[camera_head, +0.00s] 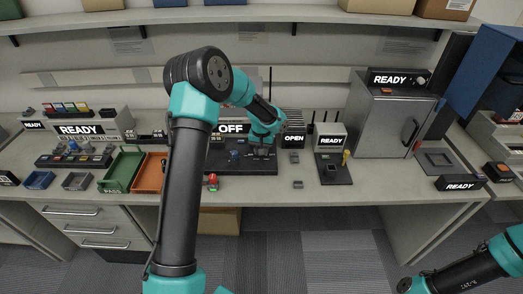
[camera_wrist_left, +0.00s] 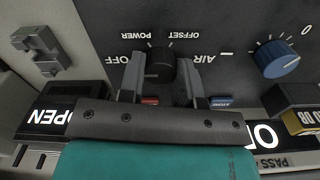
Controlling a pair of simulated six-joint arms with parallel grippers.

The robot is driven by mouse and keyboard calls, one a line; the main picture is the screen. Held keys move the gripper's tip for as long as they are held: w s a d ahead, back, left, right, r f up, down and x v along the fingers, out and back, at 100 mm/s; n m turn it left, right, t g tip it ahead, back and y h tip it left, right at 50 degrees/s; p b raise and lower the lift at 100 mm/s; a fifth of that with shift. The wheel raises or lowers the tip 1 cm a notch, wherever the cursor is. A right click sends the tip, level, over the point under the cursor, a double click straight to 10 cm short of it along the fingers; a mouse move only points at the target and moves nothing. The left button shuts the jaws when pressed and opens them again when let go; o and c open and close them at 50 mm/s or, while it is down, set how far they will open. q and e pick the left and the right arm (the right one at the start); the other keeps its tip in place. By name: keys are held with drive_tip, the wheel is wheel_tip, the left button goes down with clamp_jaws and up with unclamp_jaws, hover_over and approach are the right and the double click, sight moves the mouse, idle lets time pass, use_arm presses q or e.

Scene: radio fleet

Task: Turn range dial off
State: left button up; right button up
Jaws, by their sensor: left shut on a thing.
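The black range dial (camera_wrist_left: 160,66) sits on a dark panel (camera_wrist_left: 215,45) among the printed words OFF, POWER, OFFSET and AIR. They read upside down in the left wrist view. My left gripper (camera_wrist_left: 162,82) has one finger on each side of the dial and is shut on it. I cannot make out where the dial's pointer stands. In the head view my left gripper (camera_head: 264,148) is over the dark device (camera_head: 225,160) below a sign reading OFF (camera_head: 231,128), and my arm hides part of it. My right arm shows at the lower right, but its gripper is out of view.
A blue knob (camera_wrist_left: 276,60) is beside the dial on the same panel. Red and blue buttons lie near the fingers. Green (camera_head: 121,171) and orange (camera_head: 150,172) trays stand left of the device. A grey cabinet (camera_head: 388,118) stands on the right.

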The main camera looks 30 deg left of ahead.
idle(0.4)
use_arm(q)
drive_tip(key=o, duration=0.9)
wheel_tip(320, 180, up, 18)
drive_tip(key=shift+f, duration=0.25)
idle(0.3)
